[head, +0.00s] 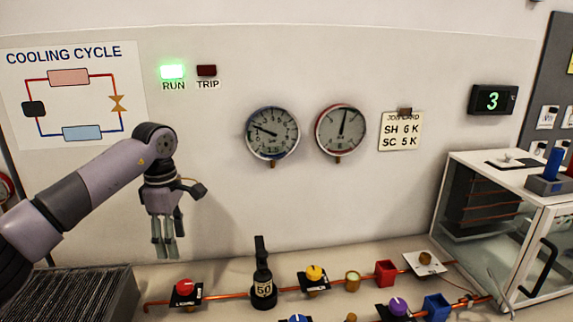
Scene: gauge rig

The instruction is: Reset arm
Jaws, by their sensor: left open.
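My left arm comes in from the left and bends down at its wrist. My left gripper (166,244) hangs fingers-down in front of the wall panel, with its fingers apart and nothing seen between them. It is above the bench, up and left of the red knob (185,286), and touches nothing that I can see. My right gripper does not show in the head view.
Several valve knobs sit along copper pipes, including a yellow knob (314,272) and a purple knob (398,306). A black bottle-shaped item marked 50 (262,290) stands upright nearby. A dark finned block (80,296) is at lower left. A glass-fronted cabinet (465,161) stands right.

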